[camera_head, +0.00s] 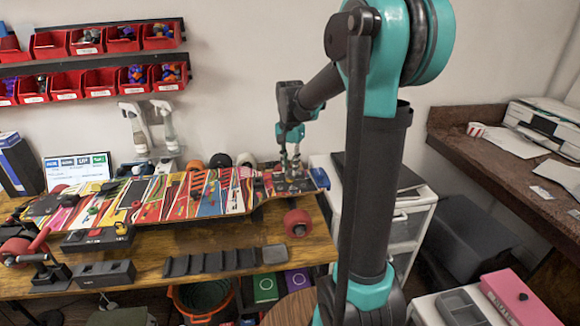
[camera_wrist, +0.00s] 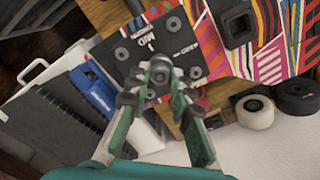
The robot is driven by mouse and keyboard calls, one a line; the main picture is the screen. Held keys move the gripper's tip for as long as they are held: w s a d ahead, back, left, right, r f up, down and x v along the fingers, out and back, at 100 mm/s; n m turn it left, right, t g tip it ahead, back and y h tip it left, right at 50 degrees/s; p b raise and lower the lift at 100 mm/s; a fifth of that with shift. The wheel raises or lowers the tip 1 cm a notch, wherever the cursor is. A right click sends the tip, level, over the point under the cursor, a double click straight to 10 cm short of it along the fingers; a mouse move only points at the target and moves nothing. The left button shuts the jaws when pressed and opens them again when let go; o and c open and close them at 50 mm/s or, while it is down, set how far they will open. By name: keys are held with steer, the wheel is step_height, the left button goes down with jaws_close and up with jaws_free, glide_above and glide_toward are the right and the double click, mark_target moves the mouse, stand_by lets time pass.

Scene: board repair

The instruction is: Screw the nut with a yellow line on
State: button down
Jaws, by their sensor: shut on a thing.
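My gripper (camera_head: 291,168) points down over the right end of the colourful skateboard deck (camera_head: 205,194). In the wrist view my gripper (camera_wrist: 157,80) is shut on a small grey round piece (camera_wrist: 158,75), which looks like a nut. No yellow line can be made out on it. It is over a black plate (camera_wrist: 122,52) printed "MID", with several dark round bolt spots near its corners. Whether the held piece touches the plate or sits on a bolt is hidden by the fingers.
The deck lies along a wooden workbench (camera_head: 150,262). A red wheel (camera_head: 298,223) is at its right front. A white wheel (camera_wrist: 255,111) and a black wheel (camera_wrist: 296,96) stand behind the deck. Red bins (camera_head: 102,82) hang on the wall.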

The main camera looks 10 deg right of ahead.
steer(key=m, duration=0.5)
steer(key=c, duration=1.3)
jaws_free()
steer(key=shift+c, duration=0.5)
steer(key=shift+c, duration=0.5)
steer(key=shift+r, duration=0.1)
steer(key=shift+r, duration=3.65)
